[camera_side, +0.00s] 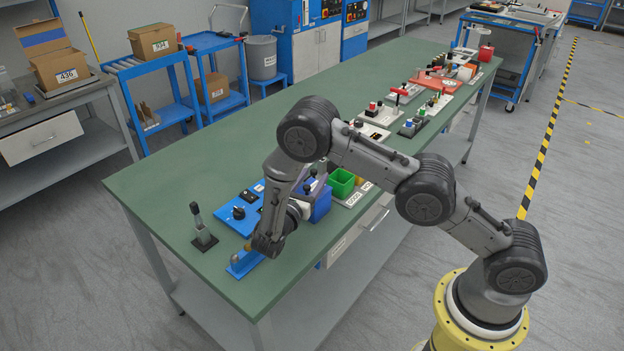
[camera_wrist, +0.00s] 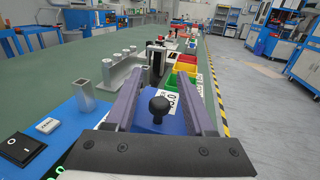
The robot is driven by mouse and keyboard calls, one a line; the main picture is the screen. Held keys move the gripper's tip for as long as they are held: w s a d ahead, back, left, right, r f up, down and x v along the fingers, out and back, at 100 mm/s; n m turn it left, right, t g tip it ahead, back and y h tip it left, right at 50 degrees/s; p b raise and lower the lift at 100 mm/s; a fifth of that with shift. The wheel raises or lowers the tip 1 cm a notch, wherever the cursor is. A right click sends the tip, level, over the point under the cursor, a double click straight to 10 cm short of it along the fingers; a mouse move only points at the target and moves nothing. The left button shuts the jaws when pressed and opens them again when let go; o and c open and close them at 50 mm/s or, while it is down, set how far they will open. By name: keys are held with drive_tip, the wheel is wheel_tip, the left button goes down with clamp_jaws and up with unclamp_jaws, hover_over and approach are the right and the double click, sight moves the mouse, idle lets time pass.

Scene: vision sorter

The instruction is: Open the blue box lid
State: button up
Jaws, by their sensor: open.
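The blue box (camera_side: 321,209) stands on the green table beside the green bin. In the wrist view its blue lid (camera_wrist: 150,122) carries a round black knob (camera_wrist: 159,106). My gripper (camera_wrist: 160,74) is open, with its two long grey-purple fingers on either side of the knob and a gap on both sides. In the side view my gripper (camera_side: 312,184) is over the box, partly hidden by my arm. The lid looks closed. Part of the box is hidden under the fingers.
A green bin (camera_side: 341,183) stands right behind the box; red (camera_wrist: 184,68) and yellow bins are close by. A blue switch panel (camera_side: 239,212) lies to the left, with a metal post (camera_wrist: 84,94). A joystick (camera_side: 203,232) stands near the table's left end.

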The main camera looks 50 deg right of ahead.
drive_tip(key=shift+c, duration=0.2)
clamp_jaws()
idle(1.2)
